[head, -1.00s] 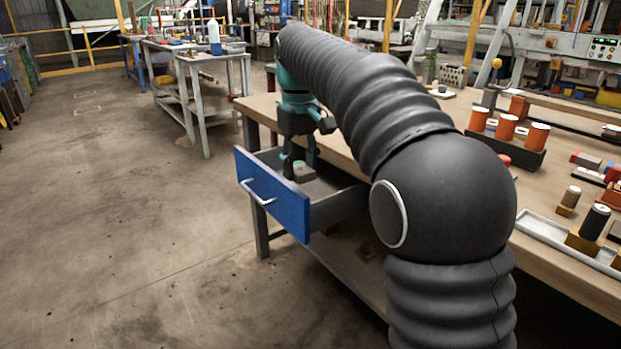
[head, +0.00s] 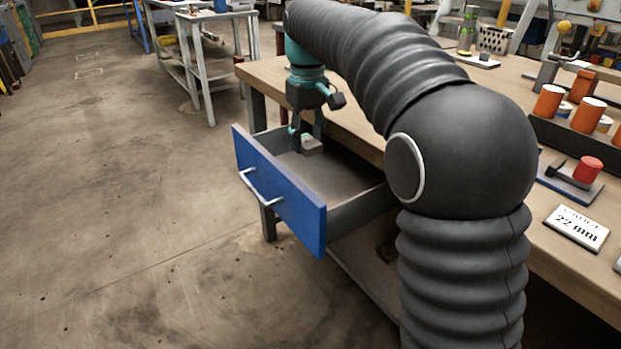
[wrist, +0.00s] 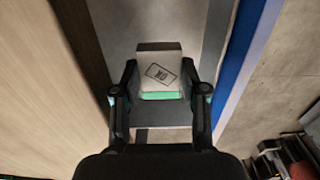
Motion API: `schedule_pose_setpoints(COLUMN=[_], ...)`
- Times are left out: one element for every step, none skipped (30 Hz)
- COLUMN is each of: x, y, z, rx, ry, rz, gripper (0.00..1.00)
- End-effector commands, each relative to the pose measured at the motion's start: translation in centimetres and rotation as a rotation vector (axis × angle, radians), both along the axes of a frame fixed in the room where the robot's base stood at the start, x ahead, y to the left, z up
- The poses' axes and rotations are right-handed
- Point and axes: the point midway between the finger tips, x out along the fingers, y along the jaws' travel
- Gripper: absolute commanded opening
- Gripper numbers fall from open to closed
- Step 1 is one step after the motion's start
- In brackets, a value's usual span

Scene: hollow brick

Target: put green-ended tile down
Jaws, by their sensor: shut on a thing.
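The green-ended tile (wrist: 160,70) is a pale grey block with a boxed dark stamp and a green end towards me in the wrist view. My gripper (wrist: 161,97) is shut on it, one finger on each side. In the head view the tile (head: 313,146) shows as a small grey block below my gripper (head: 306,140), within the far-left part of the open drawer (head: 280,196). The drawer has a blue front, a silver handle and a grey inside. I cannot tell whether the tile touches the drawer floor.
The drawer floor in front of the tile is bare. The wooden bench top (head: 560,235) borders the drawer on the right, with orange cylinders (head: 588,114), a red cylinder (head: 588,169) and a gauge sign (head: 577,228). Open concrete floor lies left. My arm hides part of the bench.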

Motion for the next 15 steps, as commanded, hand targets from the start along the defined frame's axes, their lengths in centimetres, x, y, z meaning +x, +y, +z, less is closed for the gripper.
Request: schedule_pose_setpoints(x=[-0.1,0.0,0.0,0.0,0.0,0.0,0.0,0.0,0.1,0.1,0.1,0.1,0.1,0.0,0.0], y=[-0.1,-0.1,-0.1,-0.1,-0.1,-0.2,-0.2,-0.2,-0.2,-0.2,-0.2,-0.2,-0.2,-0.3,-0.3], z=[-1.4,-2.0,-2.7,-3.2,-3.6,-4.0,-4.3,-4.5,-4.7,-4.8,-4.9,-5.1,-5.3,-5.6,-6.1], rx=[0.0,0.0,0.0,0.0,-0.001,-0.001,-0.001,0.0,0.0,0.001,0.001,0.0,0.0,-0.001,-0.001], ry=[0.002,0.002,0.002,0.002,0.001,0.001,0.001,0.0,0.0,-0.001,-0.001,0.0,0.0,0.001,0.001], rz=[-0.001,-0.001,-0.001,-0.002,-0.002,-0.003,-0.003,-0.003,-0.003,-0.004,-0.004,-0.004,-0.004,-0.004,-0.005], gripper=[0.07,0.07,0.07,0.07,0.07,0.07,0.07,0.07,0.07,0.07,0.07,0.07,0.07,0.07,0.07])
